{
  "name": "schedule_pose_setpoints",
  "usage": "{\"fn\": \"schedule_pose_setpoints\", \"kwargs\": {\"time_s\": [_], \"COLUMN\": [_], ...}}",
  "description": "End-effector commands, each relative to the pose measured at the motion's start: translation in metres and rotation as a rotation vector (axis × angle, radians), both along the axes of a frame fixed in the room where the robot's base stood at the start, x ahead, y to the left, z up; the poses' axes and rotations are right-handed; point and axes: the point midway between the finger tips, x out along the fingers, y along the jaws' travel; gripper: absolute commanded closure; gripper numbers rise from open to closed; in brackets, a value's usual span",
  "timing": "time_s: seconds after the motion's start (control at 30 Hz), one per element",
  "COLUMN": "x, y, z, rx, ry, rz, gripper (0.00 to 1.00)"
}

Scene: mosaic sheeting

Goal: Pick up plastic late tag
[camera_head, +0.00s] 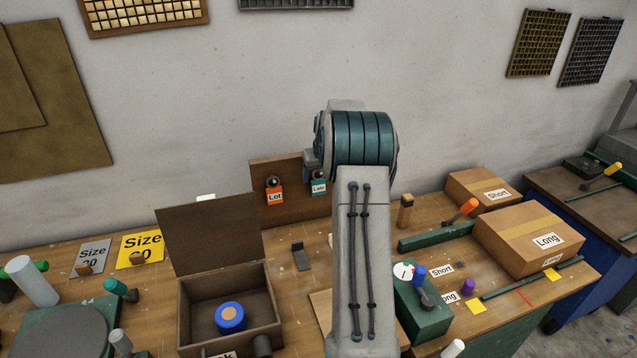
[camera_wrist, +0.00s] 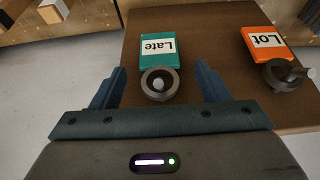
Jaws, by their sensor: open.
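The plastic late tag is a teal tag with a white "Late" label (camera_head: 319,187), hanging on the upright brown board (camera_head: 258,178) behind the bench. In the wrist view the late tag (camera_wrist: 170,54) appears upside down, with a dark round ring and peg at its edge. My gripper (camera_wrist: 160,85) is open, with its two blue fingers on either side of the ring and tag. I cannot tell how far the fingertips are from the board.
An orange "Lot" tag (camera_head: 275,196) hangs to the left on the same board; it is at right in the wrist view (camera_wrist: 265,43). An open box (camera_head: 270,327) with a raised lid stands in front. Cardboard boxes (camera_head: 538,238) stand at right.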

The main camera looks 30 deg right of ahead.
Motion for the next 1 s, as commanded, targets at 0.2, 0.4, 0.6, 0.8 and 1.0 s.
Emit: {"fn": "schedule_pose_setpoints", "kwargs": {"time_s": [0.2,0.4,0.6,0.8,1.0], "x": [0.012,0.015,0.015,0.015,0.015], "y": [-0.003,-0.004,-0.004,-0.004,-0.004], "z": [-0.024,-0.033,-0.033,-0.033,-0.032], "rx": [0.001,0.0,0.0,0.0,0.0], "ry": [0.002,0.0,0.0,0.0,0.0], "rz": [0.0,0.001,0.001,0.0,0.0], "gripper": [0.31,0.31,0.42,0.78,0.78]}}
